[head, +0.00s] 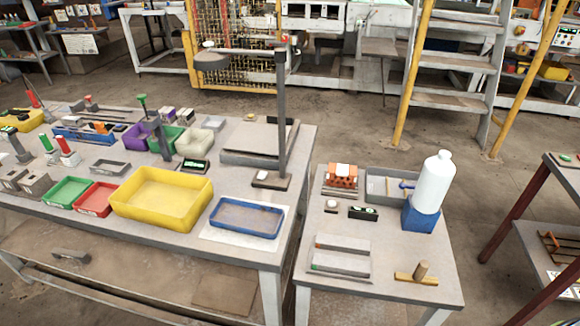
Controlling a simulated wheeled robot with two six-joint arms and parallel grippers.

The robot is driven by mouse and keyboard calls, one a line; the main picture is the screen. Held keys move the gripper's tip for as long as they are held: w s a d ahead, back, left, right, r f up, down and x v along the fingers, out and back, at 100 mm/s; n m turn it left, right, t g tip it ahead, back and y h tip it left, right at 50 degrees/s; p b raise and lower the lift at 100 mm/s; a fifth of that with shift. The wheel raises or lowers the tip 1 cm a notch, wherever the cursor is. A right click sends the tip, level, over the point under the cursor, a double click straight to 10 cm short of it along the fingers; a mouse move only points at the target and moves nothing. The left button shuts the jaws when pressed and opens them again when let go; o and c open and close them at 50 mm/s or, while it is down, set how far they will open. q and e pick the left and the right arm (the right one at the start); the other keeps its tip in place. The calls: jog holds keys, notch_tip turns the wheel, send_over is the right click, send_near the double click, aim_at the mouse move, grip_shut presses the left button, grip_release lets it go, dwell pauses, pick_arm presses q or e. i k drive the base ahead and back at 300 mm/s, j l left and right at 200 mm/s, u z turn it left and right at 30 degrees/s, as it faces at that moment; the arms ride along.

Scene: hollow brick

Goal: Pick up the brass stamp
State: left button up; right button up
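A stamp-like item (416,279) lies near the front right of the small right-hand table (390,293). It has a flat, brass-coloured bar as its base and a short brown handle standing up from the middle. I take it to be the brass stamp, but its fine detail is too small to make out. Nothing touches it. Neither of my grippers is in the head view.
A white bottle (433,183) stands on a blue block (421,217) behind the stamp. Two grey bars (341,264) lie to its left. An orange hollow brick (342,176) is further back. A yellow tray (163,197) and blue tray (247,234) sit on the larger table.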

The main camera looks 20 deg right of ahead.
aim_at(419, 277)
jog(key=k+l+z, duration=0.1)
jog(key=z, duration=1.45)
jog(key=k+l, duration=0.05)
jog(key=l, duration=0.05)
